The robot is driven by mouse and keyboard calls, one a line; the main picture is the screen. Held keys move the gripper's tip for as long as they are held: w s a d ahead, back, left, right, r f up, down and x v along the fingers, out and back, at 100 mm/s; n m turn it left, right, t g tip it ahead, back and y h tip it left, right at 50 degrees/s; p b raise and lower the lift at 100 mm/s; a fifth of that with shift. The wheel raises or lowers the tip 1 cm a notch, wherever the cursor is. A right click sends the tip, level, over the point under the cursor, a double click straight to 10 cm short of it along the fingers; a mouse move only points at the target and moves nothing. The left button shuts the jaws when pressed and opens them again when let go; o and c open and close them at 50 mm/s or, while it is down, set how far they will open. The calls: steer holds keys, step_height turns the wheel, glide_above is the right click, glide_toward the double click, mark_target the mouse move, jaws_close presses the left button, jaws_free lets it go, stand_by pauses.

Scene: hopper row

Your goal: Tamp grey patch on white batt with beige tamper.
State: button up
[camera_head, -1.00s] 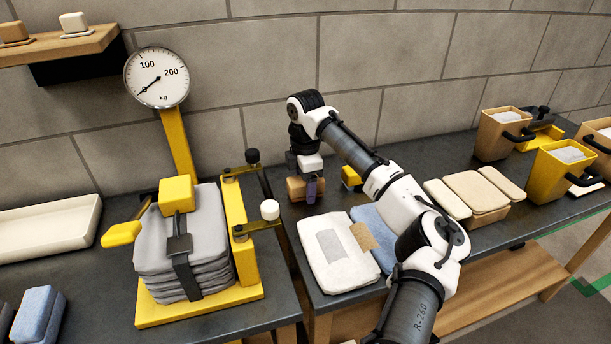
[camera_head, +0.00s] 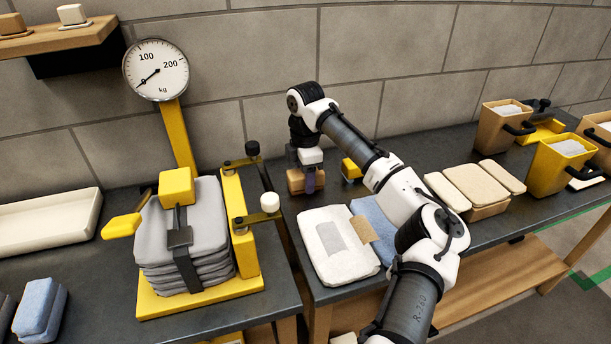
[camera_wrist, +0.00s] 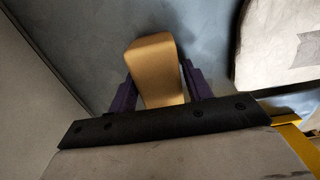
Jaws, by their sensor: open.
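The beige tamper (camera_head: 296,183) stands on the dark bench near the wall, behind the batts. My gripper (camera_head: 306,184) is down at it with purple fingers open. In the wrist view the tamper (camera_wrist: 157,70) lies between the two fingers (camera_wrist: 158,90), with a narrow gap showing near at least one side. The white batt (camera_head: 345,268) lies at the bench's front left, with the grey patch (camera_head: 331,238) on top. The batt (camera_wrist: 262,45) and its patch (camera_wrist: 300,52) also show at the right of the wrist view. The tamper's underside is hidden.
A blue batt (camera_head: 372,212) with a tan patch (camera_head: 361,229) lies against the white batt's right side. A yellow object (camera_head: 351,169) stands right of my gripper. A yellow press with grey pads (camera_head: 160,245) is at left. Beige pads (camera_head: 470,184) and bins (camera_head: 558,170) stand at right.

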steer(key=shift+r, duration=0.2)
steer(key=shift+r+p, duration=0.35)
steer(key=shift+p, duration=0.35)
steer(key=shift+c, duration=0.2)
steer(key=c, duration=0.8)
step_height(320, 180, up, 6)
steer(key=p, duration=0.5)
steer(key=shift+p, duration=0.3)
steer(key=shift+d, duration=0.25)
